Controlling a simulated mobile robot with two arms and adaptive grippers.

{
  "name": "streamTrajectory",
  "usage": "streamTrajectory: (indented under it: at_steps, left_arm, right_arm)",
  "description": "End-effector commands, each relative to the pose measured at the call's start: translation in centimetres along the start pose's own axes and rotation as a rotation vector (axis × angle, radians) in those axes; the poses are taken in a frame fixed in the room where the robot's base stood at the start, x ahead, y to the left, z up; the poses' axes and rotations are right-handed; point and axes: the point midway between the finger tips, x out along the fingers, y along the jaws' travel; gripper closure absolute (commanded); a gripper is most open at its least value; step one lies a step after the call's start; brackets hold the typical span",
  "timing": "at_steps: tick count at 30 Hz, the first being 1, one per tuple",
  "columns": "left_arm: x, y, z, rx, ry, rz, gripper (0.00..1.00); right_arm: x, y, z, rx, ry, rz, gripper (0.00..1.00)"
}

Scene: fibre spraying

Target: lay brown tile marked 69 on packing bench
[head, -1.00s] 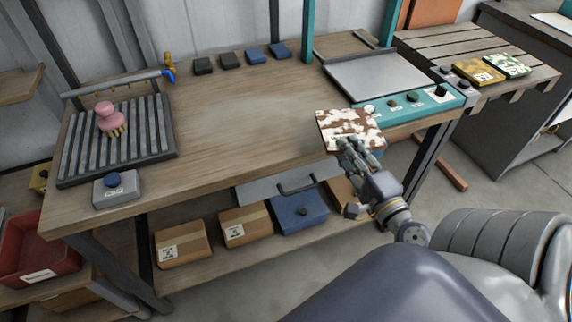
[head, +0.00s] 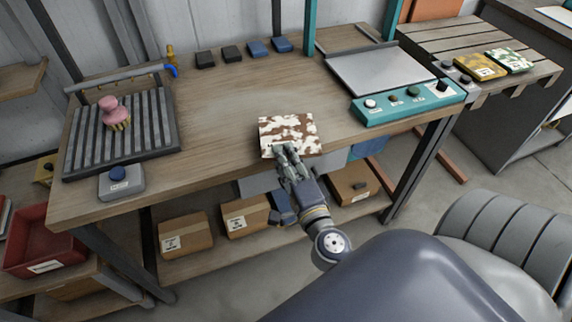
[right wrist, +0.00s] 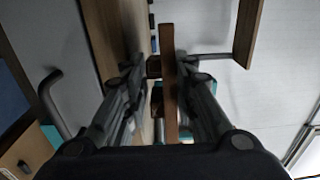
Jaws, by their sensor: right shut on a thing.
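A brown and white patched tile (head: 289,134) is in my right gripper (head: 287,155), which is shut on its near edge. The tile shows over the front part of the wooden workbench (head: 220,110); I cannot tell whether it touches the top. No number is readable on it. In the right wrist view the tile (right wrist: 170,70) shows edge-on between the fingers of the right gripper (right wrist: 165,90). A slatted wooden bench (head: 430,45) stands at the right with a yellow patched tile (head: 480,67) and a green patched tile (head: 510,60) on it. My left gripper is out of view.
A teal control panel (head: 390,107) with a grey plate (head: 375,75) is on the workbench's right. A slatted rack (head: 90,140) with a pink-handled brush (head: 112,112) and a grey button box (head: 121,184) are at its left. Several dark and blue blocks (head: 232,54) line the back.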

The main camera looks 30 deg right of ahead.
Motion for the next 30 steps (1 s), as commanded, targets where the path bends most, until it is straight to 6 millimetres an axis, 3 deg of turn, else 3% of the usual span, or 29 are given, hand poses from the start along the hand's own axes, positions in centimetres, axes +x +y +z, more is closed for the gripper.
streamTrajectory:
  at_steps: [3, 16, 17, 19, 30]
  left_arm:
    - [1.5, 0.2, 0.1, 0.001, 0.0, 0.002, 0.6]
    - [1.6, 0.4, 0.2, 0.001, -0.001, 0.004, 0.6]
    - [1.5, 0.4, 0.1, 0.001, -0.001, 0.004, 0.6]
    - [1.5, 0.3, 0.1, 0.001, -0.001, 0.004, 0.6]
    - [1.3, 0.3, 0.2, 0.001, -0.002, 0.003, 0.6]
  right_arm:
    - [0.0, 1.6, 0.0, -0.001, 0.0, -0.004, 1.0]
    - [0.0, 2.0, 0.0, -0.001, 0.0, -0.004, 1.0]
    - [-0.1, 2.1, 0.0, 0.0, 0.0, 0.0, 0.68]
    - [-0.1, 2.0, 0.0, 0.001, 0.0, 0.0, 0.54]
    - [0.0, 1.7, 0.0, 0.002, -0.001, -0.001, 0.54]
